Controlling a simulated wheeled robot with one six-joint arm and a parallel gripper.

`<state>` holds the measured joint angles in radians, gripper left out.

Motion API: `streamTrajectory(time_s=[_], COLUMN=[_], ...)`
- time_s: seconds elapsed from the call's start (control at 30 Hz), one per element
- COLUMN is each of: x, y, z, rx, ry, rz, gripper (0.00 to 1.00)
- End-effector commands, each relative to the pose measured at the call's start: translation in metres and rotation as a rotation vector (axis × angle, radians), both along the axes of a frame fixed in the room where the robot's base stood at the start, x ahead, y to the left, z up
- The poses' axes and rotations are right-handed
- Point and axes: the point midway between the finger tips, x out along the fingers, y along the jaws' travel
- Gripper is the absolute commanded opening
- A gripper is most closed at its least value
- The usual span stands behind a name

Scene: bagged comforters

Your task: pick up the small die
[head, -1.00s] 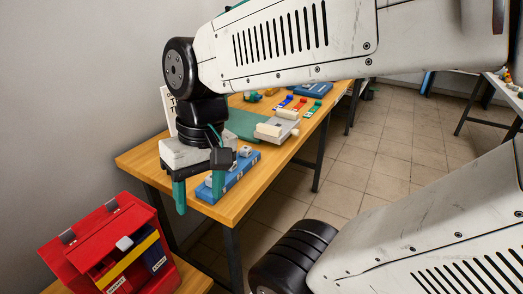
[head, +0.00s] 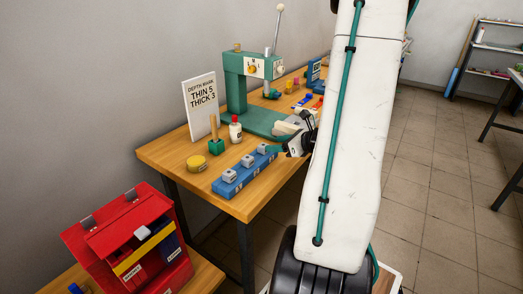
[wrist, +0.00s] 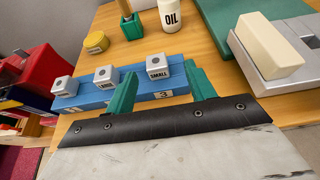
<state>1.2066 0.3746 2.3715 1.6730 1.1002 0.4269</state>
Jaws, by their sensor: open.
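The small die (wrist: 158,70) is a grey-white block marked SMALL, with a dark round hole in its top. It sits upright at the right end of a blue rack (wrist: 180,92), by the number 3. In the head view it is the block (head: 262,149) at the rack's far end. My gripper (wrist: 160,72) is open and empty, its two green fingers either side of the small die in the wrist view. I cannot tell how far the fingertips are from it. In the head view my gripper (head: 278,149) is partly hidden by my arm.
Two similar dice, one marked LARGE (wrist: 105,75), share the rack. An oil bottle (wrist: 170,15), a green block (wrist: 131,27) and a yellow tin (wrist: 96,42) stand behind. A grey device with a cream block (wrist: 270,47) is at right. A red box (head: 125,240) stands at lower left.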

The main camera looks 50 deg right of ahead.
Motion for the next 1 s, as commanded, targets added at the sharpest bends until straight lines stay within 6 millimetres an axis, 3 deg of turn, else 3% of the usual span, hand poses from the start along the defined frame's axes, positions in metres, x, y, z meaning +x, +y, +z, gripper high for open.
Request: streamTrajectory(time_s=[0.53, 0.83, 0.87, 1.0], x=[0.062, 0.066, 0.066, 0.066], y=[0.011, 0.011, 0.011, 0.011], z=[-0.03, -0.032, -0.032, -0.032], rx=[0.002, 0.001, 0.001, 0.001], ry=[0.0, -0.001, -0.001, -0.001], rz=[-0.001, -0.003, -0.003, -0.003], gripper=[0.55, 0.55, 0.49, 0.1])
